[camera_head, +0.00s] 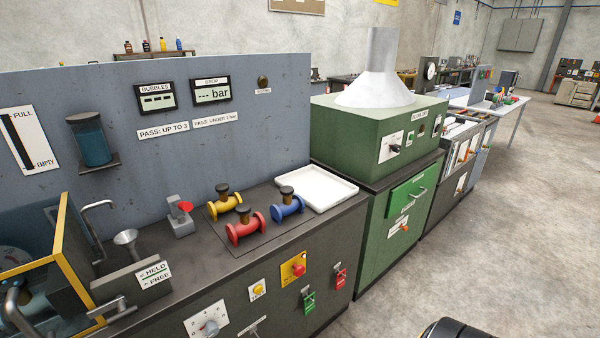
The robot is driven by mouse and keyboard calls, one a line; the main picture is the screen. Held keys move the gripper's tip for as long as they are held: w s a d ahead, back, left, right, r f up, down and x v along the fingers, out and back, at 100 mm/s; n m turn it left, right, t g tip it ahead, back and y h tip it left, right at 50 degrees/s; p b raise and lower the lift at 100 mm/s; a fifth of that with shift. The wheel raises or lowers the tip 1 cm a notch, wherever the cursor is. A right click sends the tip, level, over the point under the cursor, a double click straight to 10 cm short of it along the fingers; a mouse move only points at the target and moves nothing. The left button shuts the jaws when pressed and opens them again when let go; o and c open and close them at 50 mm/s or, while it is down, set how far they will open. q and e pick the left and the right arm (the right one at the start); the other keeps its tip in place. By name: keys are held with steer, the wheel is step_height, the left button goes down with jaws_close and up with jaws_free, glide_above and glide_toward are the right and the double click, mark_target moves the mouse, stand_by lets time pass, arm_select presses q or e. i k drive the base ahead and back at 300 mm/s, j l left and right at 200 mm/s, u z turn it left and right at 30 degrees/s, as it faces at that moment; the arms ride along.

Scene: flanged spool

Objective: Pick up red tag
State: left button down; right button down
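A small red tag (340,279) hangs on the dark front panel of the bench, near its right end. A green tag (309,303) hangs beside it, to the left and a little lower. Both look upright against the panel and apart from each other. How they are held on the panel is too small to tell. Neither of my grippers is in view, and nothing is seen touching the red tag.
Red, yellow and blue flanged spools stand on the bench top (330,222) near a white tray (314,188). A red knob on a yellow plate (293,268) sits left of the tags. A green cabinet (395,215) adjoins on the right. Open floor (500,235) lies in front.

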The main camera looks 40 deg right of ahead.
mark_target(340, 282)
steer(key=z, duration=1.8)
steer(key=u, duration=0.25)
steer(key=i+l+u, duration=0.2)
steer(key=l, duration=0.15)
steer(key=i+l+u, duration=0.15)
steer(key=l, duration=0.25)
steer(key=i+l+u, duration=0.2)
steer(key=l, duration=0.2)
steer(key=l+u, duration=0.15)
steer(key=l, duration=0.25)
steer(key=l+u, duration=0.2)
steer(key=l, duration=0.25)
